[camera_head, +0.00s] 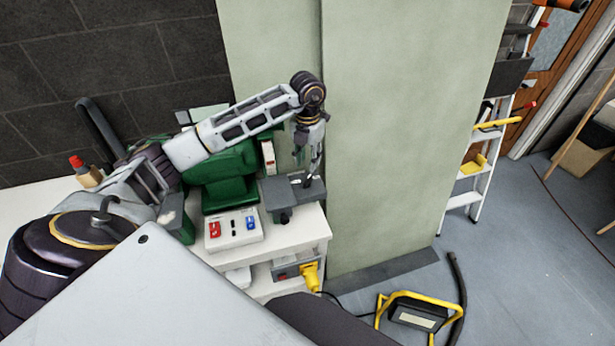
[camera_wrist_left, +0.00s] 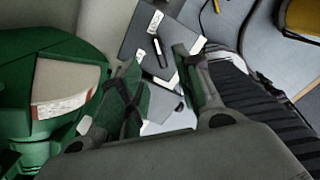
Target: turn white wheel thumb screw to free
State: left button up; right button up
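My left gripper (camera_head: 312,178) points down over a grey box (camera_head: 288,192) on the right end of the white bench. The wrist view shows its two fingers (camera_wrist_left: 158,58) apart, with nothing clearly held between them. The same grey box (camera_wrist_left: 143,30) lies beyond the fingertips, with white labels and a dark upright slot or lever on its top. A dark knob (camera_head: 285,215) sticks out of the box's front. I cannot pick out a white wheel thumb screw for certain; small white patches near the right fingertip could be labels or part of it. My right gripper is not in view.
A green machine (camera_head: 225,180) stands just left of the box. A white panel (camera_head: 234,229) with red and blue parts lies in front of it. A tall pale green panel (camera_head: 400,120) rises close behind and right of the gripper. A yellow work lamp (camera_head: 418,315) stands on the floor.

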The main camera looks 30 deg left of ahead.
aim_at(308, 179)
pick_arm(q)
jog(key=shift+f+p, duration=0.6)
jog(key=shift+f, duration=3.55)
grip_shut()
